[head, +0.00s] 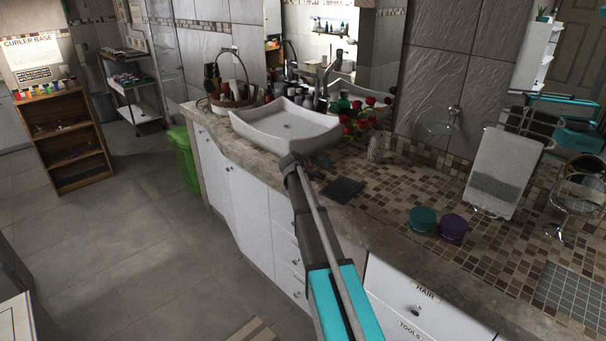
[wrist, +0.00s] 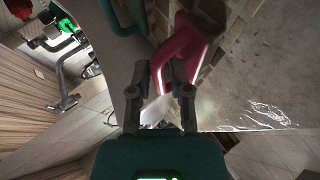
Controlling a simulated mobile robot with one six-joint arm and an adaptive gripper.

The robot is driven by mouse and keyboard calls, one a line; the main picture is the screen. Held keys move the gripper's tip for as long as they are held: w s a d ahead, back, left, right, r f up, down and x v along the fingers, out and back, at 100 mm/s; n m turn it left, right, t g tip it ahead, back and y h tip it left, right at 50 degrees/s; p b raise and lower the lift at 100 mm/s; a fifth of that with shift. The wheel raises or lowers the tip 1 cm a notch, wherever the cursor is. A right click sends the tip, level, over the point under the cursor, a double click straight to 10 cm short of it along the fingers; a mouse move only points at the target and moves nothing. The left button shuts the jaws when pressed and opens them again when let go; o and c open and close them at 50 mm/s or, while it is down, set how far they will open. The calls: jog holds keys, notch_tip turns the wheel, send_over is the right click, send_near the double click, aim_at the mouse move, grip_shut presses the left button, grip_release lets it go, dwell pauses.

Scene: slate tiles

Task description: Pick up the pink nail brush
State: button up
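In the wrist view, the pink nail brush (wrist: 186,42) lies just beyond my fingertips at the top centre. Its narrow near end reaches between the two fingers of my gripper (wrist: 161,76). The fingers stand close together with pink filling the gap, so my gripper looks shut on that end. Whether the brush still rests on a surface is not clear. In the head view, neither the brush nor my fingers show, and my arm crosses the counter front beside the sink.
A white basin (head: 286,126) stands on the tiled counter, with red flowers (head: 362,118) and a wicker basket (head: 232,97) nearby. A teal jar (head: 422,219) and a purple jar (head: 453,228) stand farther right. A green bin (head: 184,158) is on the floor at left.

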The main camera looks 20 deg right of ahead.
grip_shut()
dwell(0.3)
jog(key=shift+r, duration=0.15)
notch_tip(320, 180, up, 3)
jog(key=p, duration=0.3)
jog(key=s+d+r+p, duration=0.1)
jog(key=s+r+p, duration=0.8)
jog(key=s, duration=0.5)
jog(key=shift+r+p, duration=0.35)
jog(key=shift+p, duration=0.2)
